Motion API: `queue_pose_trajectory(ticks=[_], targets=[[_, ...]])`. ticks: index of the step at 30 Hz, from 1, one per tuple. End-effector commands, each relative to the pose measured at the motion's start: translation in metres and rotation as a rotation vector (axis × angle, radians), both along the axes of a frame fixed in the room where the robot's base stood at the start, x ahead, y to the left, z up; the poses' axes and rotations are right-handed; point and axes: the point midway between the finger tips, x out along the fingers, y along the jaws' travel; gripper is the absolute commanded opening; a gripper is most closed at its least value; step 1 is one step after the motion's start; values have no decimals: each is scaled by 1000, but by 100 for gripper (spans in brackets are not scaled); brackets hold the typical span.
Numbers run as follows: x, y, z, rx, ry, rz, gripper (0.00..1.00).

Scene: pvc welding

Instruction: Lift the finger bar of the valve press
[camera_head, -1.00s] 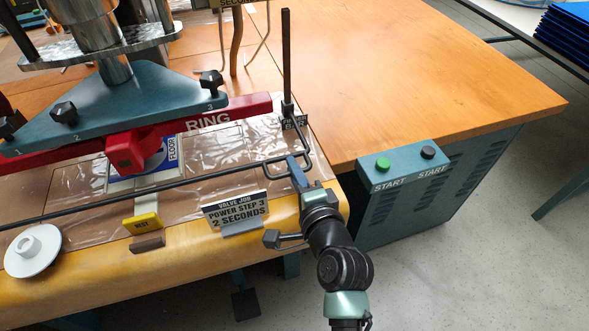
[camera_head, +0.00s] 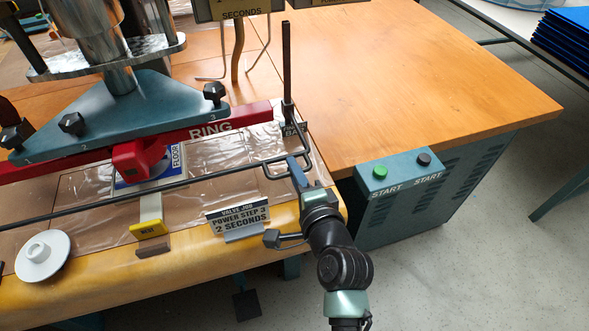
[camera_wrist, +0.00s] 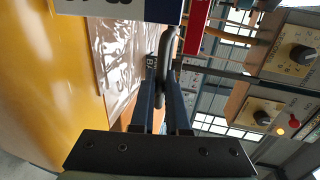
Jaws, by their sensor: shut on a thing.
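The finger bar (camera_head: 105,202) is a thin black rod running along the front of the press bed. Its right end bends into a loop near the black upright post (camera_head: 287,70). My gripper (camera_head: 298,172) is at this loop, at the right front of the press. In the wrist view my gripper (camera_wrist: 161,92) has its two blue fingers closed around the grey bent part of the bar (camera_wrist: 166,55). The valve press has a teal triangular plate (camera_head: 125,112) above a red bar marked RING (camera_head: 215,130). The exact grip contact is small in the head view.
A "Valve job, power step 3, 2 seconds" sign (camera_head: 238,218) stands left of my gripper. A yellow block (camera_head: 149,230) and a white flanged disc (camera_head: 42,256) lie along the front edge. A teal box with START buttons (camera_head: 402,172) stands to the right. The orange tabletop (camera_head: 400,75) behind is clear.

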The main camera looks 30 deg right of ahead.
Motion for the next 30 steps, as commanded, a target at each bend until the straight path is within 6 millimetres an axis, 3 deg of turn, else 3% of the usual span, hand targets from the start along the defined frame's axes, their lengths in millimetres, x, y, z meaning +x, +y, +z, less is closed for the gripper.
queue_pose_trajectory(ticks=[1, 18, 24, 30], targets=[[1, -1, 22, -4, -10, -1, 0], [1, -1, 141, -4, -10, -3, 0], [1, -1, 162, -5, -10, -1, 0], [1, -1, 165, -4, -9, -2, 0]])
